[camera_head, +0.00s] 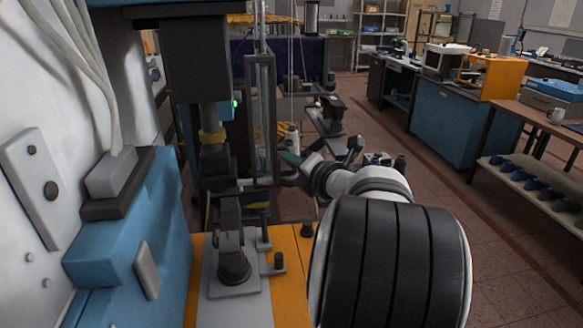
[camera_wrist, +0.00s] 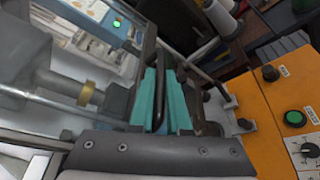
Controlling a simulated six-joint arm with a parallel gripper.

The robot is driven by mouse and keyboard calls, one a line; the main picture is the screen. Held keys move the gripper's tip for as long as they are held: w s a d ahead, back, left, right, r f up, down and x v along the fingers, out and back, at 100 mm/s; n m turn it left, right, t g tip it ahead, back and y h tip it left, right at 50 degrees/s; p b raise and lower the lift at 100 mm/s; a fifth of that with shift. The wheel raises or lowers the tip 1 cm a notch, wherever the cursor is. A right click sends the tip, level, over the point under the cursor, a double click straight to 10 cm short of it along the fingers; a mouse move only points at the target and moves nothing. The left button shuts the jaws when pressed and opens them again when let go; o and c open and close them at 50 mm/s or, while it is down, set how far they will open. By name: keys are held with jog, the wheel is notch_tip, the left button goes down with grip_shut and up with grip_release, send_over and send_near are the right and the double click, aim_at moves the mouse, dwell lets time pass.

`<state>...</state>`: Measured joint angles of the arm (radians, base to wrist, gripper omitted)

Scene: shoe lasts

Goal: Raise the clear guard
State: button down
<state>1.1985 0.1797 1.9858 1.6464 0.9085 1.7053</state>
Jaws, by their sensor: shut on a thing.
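The clear guard (camera_head: 272,118) is a tall, dark-framed transparent panel. It stands upright at the front of the machine in the head view. Its frame edge (camera_wrist: 150,44) and see-through pane show in the wrist view. A dark bar handle (camera_wrist: 163,70) sits at the guard's edge. My gripper (camera_head: 289,160) is beside the guard's lower right edge. In the wrist view, the teal fingers of my gripper (camera_wrist: 162,103) are shut on the handle, one on each side of it. The lower part of the handle is partly hidden by the fingers.
The machine's press column (camera_head: 212,125) with a yellow ring stands left of the guard. A last holder (camera_head: 233,250) stands on the plate in front. An orange surface with a green button (camera_wrist: 295,118) and dial lies to the right in the wrist view. Workbenches stand farther right.

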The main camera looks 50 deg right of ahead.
jog(key=c, duration=0.9)
grip_release()
jog(key=v, duration=1.5)
jog(key=shift+s+a, duration=0.2)
jog(key=shift+s, duration=0.15)
